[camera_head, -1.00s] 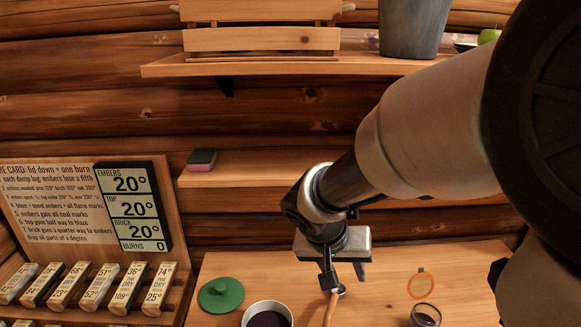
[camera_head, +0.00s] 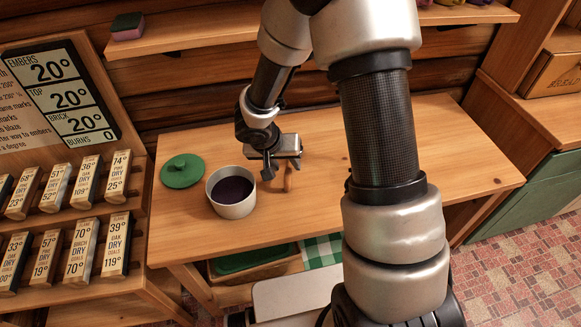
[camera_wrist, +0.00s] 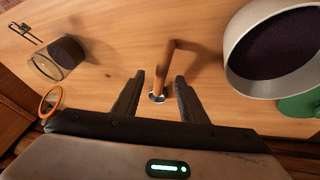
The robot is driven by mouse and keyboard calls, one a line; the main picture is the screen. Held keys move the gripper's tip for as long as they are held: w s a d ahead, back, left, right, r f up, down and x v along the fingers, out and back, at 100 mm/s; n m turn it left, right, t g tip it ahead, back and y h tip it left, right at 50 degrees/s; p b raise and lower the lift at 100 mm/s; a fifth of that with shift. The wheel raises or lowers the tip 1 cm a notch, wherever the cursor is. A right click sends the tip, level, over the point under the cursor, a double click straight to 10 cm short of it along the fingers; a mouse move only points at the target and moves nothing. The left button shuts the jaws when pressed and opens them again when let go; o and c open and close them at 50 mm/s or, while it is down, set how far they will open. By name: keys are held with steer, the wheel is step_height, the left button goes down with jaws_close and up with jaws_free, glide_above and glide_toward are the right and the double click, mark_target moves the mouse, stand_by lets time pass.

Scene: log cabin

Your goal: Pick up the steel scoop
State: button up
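A small tool with a wooden handle and a small metal end, apparently the steel scoop (camera_wrist: 168,62), is over the pale wooden table (camera_wrist: 100,110). It also shows in the head view (camera_head: 288,180), partly hidden by my gripper (camera_head: 281,168). In the wrist view my gripper (camera_wrist: 160,76) is open, its fingers on either side of the scoop with visible gaps. The metal end lies between the fingers and the handle extends past the fingertips. I cannot tell its exact height or see a clear scoop bowl.
A pale pot with dark contents (camera_head: 232,192) stands just left of my gripper, with a green lid (camera_head: 183,171) beyond it. The wrist view shows a glass jar (camera_wrist: 60,60) and an orange ring (camera_wrist: 50,101). The table's right side is clear.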

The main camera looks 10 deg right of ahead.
mark_target(288, 167)
steer(key=shift+w+x, duration=0.15)
steer(key=shift+x, duration=1.3)
steer(key=shift+w+x, duration=0.1)
steer(key=shift+x, duration=1.35)
steer(key=shift+a+r, duration=0.1)
jaws_close()
